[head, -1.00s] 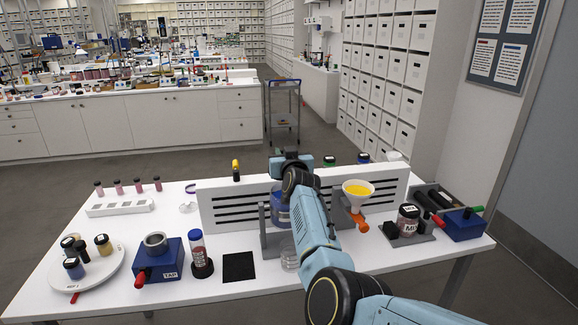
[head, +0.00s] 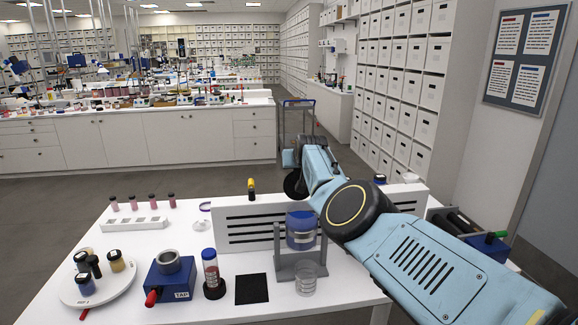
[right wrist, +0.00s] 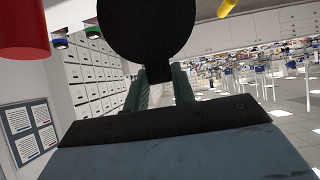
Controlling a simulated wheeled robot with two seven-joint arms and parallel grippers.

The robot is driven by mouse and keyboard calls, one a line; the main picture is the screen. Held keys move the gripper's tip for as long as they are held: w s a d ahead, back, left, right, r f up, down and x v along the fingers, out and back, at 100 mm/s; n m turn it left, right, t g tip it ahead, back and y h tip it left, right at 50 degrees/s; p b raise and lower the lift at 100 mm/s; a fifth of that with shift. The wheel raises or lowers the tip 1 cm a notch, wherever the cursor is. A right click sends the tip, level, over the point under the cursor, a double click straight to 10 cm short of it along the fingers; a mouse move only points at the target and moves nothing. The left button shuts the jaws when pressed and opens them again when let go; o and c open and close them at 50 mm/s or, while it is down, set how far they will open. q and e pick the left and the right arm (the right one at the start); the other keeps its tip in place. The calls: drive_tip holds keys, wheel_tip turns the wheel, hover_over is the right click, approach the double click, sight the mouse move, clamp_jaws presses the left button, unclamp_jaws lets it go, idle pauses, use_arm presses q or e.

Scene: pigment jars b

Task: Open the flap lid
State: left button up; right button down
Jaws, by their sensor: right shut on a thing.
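In the right wrist view my right gripper (right wrist: 160,88) is shut on a dark round disc (right wrist: 148,40), which hides what lies behind it. I cannot tell for certain whether this is the flap lid. In the head view a dark disc (head: 295,185) shows under my right gripper (head: 291,159), above and slightly behind a clear jar with blue contents (head: 301,232). The jar sits in a grey stand (head: 277,250). My right arm crosses from the lower right and partly hides this area. I cannot see a hinge. My left gripper is out of view.
The slotted white board (head: 235,225) stands behind the jar. A clear cup (head: 306,283) is under the stand. Left are a capped vial (head: 211,272), a blue TAP box (head: 170,280) and a round tray (head: 112,290) of jars. A red object (right wrist: 22,28) is close in the right wrist view.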

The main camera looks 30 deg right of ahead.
drive_tip(key=shift+w+d+r, duration=0.3)
drive_tip(key=shift+w+r, duration=0.05)
drive_tip(key=shift+r, duration=0.3)
drive_tip(key=c, duration=1.6)
unclamp_jaws()
drive_tip(key=o, duration=0.4)
drive_tip(key=shift+s+a, duration=0.15)
drive_tip(key=shift+o, duration=0.2)
drive_tip(key=shift+f, duration=0.25)
